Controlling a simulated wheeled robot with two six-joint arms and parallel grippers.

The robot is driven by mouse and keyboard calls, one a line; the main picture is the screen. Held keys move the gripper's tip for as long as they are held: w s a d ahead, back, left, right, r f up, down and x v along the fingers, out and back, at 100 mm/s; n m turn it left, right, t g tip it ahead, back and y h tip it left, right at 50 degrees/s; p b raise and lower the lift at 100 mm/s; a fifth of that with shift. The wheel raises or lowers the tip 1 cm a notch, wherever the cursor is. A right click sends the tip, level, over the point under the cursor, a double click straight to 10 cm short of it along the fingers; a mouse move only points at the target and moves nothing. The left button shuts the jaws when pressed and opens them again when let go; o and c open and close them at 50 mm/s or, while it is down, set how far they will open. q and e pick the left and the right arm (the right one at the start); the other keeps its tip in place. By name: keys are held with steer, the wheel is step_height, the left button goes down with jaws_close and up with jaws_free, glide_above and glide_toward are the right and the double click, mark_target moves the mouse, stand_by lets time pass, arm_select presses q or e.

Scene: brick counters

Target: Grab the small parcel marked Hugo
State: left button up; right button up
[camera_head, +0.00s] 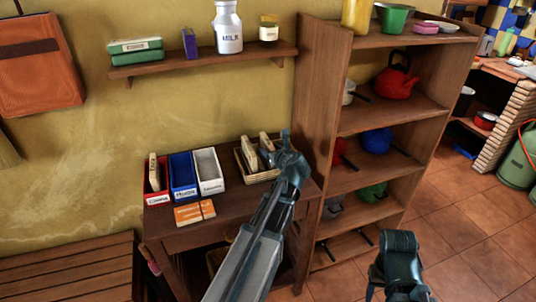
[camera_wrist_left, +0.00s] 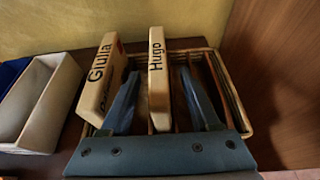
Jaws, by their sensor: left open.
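The small parcel marked Hugo (camera_wrist_left: 157,75) is a narrow cream block standing upright in a wicker basket (camera_wrist_left: 240,110). In the head view it is the right one of two pale parcels (camera_head: 266,143) in the basket. The parcel marked Giulia (camera_wrist_left: 102,82) leans just left of it. My left gripper (camera_head: 287,160) is over the basket's right side. In the left wrist view its open fingers (camera_wrist_left: 158,74) appear on either side of the Hugo parcel; I cannot tell whether they touch it. The parcel's lower end is hidden behind the gripper. My right arm shows at lower right, its jaws unclear.
Left of the basket stand a white box (camera_head: 207,172), a blue box (camera_head: 182,176) and a red box (camera_head: 157,181). Orange cards (camera_head: 194,212) lie in front. A tall wooden shelf (camera_head: 318,110) rises close on the right. A wall shelf (camera_head: 200,60) hangs above.

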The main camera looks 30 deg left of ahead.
arm_select(q)
steer(key=b+x, duration=0.1)
steer(key=x, duration=0.3)
steer(key=shift+r, duration=0.1)
jaws_close()
